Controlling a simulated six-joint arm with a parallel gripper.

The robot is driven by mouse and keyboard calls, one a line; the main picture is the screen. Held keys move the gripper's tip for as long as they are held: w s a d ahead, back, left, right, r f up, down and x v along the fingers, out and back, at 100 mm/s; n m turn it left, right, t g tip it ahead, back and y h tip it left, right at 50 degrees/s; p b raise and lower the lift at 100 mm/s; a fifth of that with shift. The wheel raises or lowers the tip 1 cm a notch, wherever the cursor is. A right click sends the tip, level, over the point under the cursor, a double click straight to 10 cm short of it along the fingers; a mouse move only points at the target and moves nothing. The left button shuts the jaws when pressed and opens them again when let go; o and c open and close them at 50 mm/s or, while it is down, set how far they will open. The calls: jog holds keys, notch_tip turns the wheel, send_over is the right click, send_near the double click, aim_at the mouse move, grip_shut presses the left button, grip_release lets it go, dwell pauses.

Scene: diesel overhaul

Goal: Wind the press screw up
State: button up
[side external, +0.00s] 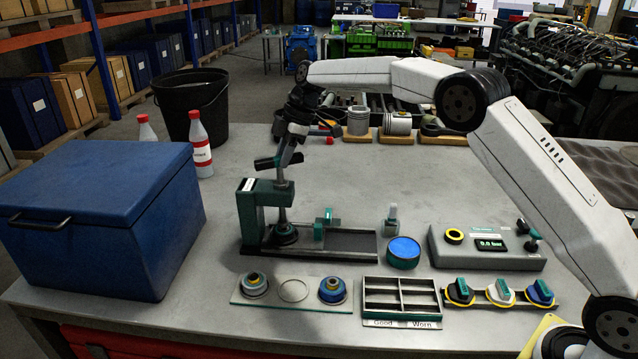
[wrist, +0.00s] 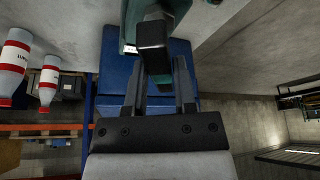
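The press (side external: 250,212) is a green C-shaped frame on a dark base, left of the bench's middle. Its upright screw (side external: 283,200) carries a black crossbar handle (side external: 265,163) at the top. My gripper (side external: 291,158) is at the top of the screw, close to the handle. In the wrist view my gripper's two fingers (wrist: 160,62) stand apart, with the black handle end (wrist: 154,42) at and just beyond their tips. A firm grip on it does not show. The green press frame (wrist: 128,28) shows behind the handle.
A blue lidded box (side external: 100,215) stands left of the press, with two white-and-red bottles (side external: 200,150) and a black bucket (side external: 192,98) behind. A parts plate (side external: 312,298), divided tray (side external: 400,295), blue-topped tin (side external: 403,251) and gauge box (side external: 485,247) lie in front and right.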

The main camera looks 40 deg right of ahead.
jog(key=o, duration=0.4)
jog(key=shift+r, duration=0.1)
jog(key=shift+r, duration=2.65)
jog(key=shift+s, duration=0.1)
jog(key=shift+s+d+f+m, duration=0.2)
jog(key=shift+s+f+m, duration=0.05)
jog(key=shift+s+m, duration=0.15)
jog(key=s+d+f+m+h, duration=0.1)
jog(key=s+f+m, duration=0.3)
jog(key=s, duration=0.7)
jog(key=s+d+f+m+h, duration=0.2)
jog(key=s+f+m, duration=0.3)
jog(key=s, duration=0.6)
jog(key=s+d+f+m+t+h, duration=0.1)
jog(key=s+f+m, duration=0.3)
jog(key=s, duration=0.7)
jog(key=shift+s+d+f+m, duration=0.2)
jog(key=shift+d+f, duration=0.1)
jog(key=shift+f, duration=0.25)
jog(key=shift+s+d+f+m, duration=0.1)
jog(key=shift+d+f+m, duration=0.15)
jog(key=shift+f, duration=0.25)
